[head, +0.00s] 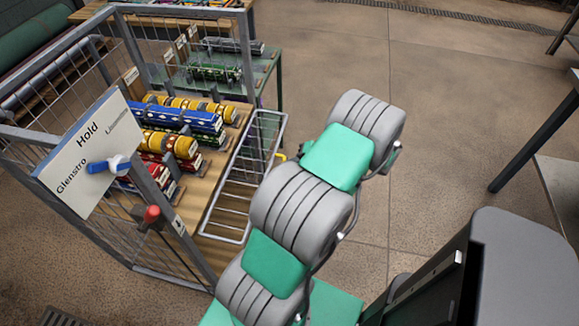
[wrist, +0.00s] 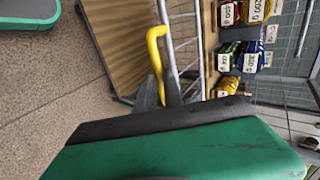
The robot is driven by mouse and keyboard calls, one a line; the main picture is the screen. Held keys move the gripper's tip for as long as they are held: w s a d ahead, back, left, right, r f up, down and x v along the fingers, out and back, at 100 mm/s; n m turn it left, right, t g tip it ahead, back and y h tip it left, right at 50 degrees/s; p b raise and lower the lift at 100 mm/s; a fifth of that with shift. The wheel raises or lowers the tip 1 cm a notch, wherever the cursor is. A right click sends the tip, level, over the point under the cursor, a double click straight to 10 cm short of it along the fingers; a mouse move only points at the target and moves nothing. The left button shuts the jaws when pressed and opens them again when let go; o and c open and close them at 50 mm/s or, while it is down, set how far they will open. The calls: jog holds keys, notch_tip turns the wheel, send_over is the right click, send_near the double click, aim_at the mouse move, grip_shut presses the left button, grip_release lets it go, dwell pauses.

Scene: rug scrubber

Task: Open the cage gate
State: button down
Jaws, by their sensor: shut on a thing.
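The cage gate (head: 243,190) is a low frame of silver tubes on the right side of the grey wire cage (head: 130,45). Its yellow handle (head: 279,157) shows as a small spot beside my arm. In the wrist view the bent yellow handle (wrist: 155,48) runs down between the dark fingertips of my gripper (wrist: 160,93), which is shut on it. The gate's tubes (wrist: 184,38) stand just right of the handle. My arm hides my gripper in the head view. I cannot tell whether the gate is ajar.
Inside the cage, several blue, red and yellow labelled rolls (head: 180,117) lie on a wooden shelf (head: 222,160). A white sign (head: 92,150) hangs on the near side. Open concrete floor (head: 440,110) lies right of the cage. A dark table leg (head: 535,140) stands far right.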

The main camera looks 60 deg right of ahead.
jog(key=shift+s+f, duration=0.1)
jog(key=shift+f, duration=0.15)
jog(key=c, duration=1.7)
grip_release()
jog(key=shift+o, duration=1.2)
jog(key=v, duration=0.7)
jog(key=shift+s+r, duration=0.3)
